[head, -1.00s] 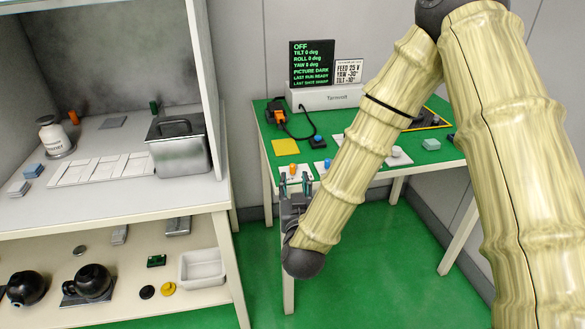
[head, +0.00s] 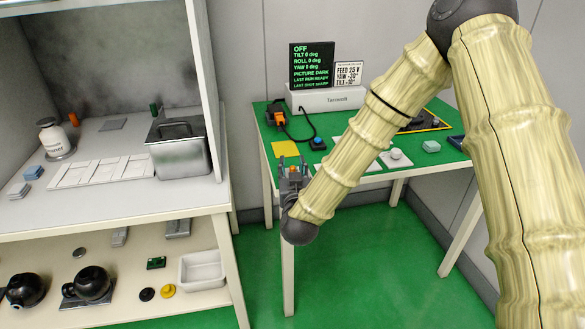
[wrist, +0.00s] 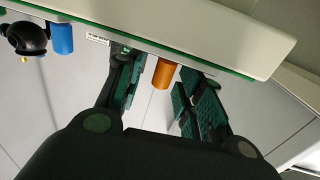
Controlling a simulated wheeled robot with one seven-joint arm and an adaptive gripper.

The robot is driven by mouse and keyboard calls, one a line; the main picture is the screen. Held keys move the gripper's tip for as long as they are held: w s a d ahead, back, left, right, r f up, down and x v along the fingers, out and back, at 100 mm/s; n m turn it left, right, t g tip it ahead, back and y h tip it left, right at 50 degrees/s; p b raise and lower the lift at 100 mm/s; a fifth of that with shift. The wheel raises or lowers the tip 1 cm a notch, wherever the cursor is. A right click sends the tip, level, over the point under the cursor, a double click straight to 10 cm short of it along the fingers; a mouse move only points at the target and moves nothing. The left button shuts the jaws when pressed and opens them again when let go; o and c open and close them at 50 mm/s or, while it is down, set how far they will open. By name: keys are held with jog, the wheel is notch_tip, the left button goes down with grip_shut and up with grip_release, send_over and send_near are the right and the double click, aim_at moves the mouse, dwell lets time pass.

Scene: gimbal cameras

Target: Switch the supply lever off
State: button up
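No lever is labelled legibly as the supply lever. My gripper (head: 292,164) is at that edge. In the wrist view my gripper (wrist: 160,85) is open, its fingers on either side of the orange cylinder with visible gaps. A black box with an orange part (head: 278,118) and a cable sits farther back on the table. The display (head: 312,66) reads OFF.
A blue cylinder (wrist: 61,38) stands left of the orange one in the wrist view. A yellow square (head: 286,149), a blue-topped button (head: 318,142) and a white knob (head: 395,154) are on the table. A cabinet with a metal bin (head: 178,150) stands left.

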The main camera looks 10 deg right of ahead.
grip_shut()
jog(key=shift+a+r, duration=0.15)
dwell(0.7)
jog(key=shift+a+r+m+h, duration=0.1)
jog(key=shift+m+h, duration=0.2)
jog(key=shift+h, duration=0.2)
jog(key=shift+w+a+m+g+h+p, duration=0.15)
jog(key=shift+m+h+p, duration=0.1)
jog(key=shift+m+h, duration=0.25)
jog(key=shift+a+m+g+h+p, duration=0.15)
jog(key=shift+m+h+p, duration=0.15)
jog(key=shift+h, duration=0.3)
jog(key=shift+d, duration=0.1)
grip_release()
jog(key=shift+d+f, duration=0.1)
jog(key=shift+f, duration=0.1)
